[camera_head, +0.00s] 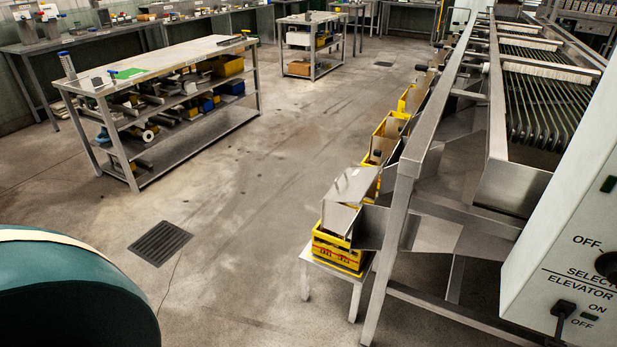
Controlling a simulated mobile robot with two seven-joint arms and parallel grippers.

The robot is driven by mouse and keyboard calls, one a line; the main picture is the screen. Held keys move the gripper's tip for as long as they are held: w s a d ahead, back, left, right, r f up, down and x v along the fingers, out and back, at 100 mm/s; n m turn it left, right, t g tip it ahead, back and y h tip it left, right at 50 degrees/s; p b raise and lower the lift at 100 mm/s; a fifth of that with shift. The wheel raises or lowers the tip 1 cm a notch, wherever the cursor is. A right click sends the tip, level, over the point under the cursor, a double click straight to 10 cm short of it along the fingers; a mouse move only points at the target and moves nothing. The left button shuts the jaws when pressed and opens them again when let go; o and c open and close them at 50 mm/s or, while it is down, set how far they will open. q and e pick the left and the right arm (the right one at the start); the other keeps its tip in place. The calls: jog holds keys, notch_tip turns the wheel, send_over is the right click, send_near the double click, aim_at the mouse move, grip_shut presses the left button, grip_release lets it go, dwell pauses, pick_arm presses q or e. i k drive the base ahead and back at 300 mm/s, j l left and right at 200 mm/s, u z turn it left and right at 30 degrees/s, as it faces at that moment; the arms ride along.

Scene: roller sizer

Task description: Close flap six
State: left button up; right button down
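The roller sizer (545,105), a long metal machine with rows of rollers, fills the right side. Along its left side runs a row of metal outlets above yellow crates. At the nearest outlet, a flat metal flap (352,182) lies tilted above a yellow crate (340,250). Farther outlets show upright metal plates, such as one at a middle crate (391,126). No flap number is legible, so I cannot tell which is flap six. Neither of my grippers is in view.
A white control box (565,225) with switches stands at the right front. The nearest crate rests on a low metal stand (335,273). A shelved workbench (165,60) stands at the left. The floor between is open, with a drain grate (160,243).

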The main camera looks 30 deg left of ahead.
aim_at(350, 185)
jog(key=u, duration=0.7)
jog(key=i+j+z, duration=0.35)
jog(key=z, duration=0.15)
jog(key=i+j+z, duration=0.3)
jog(key=j+z, duration=0.2)
jog(key=i+j, duration=0.15)
jog(key=i, duration=0.2)
jog(key=i+j, duration=0.15)
jog(key=i, duration=0.2)
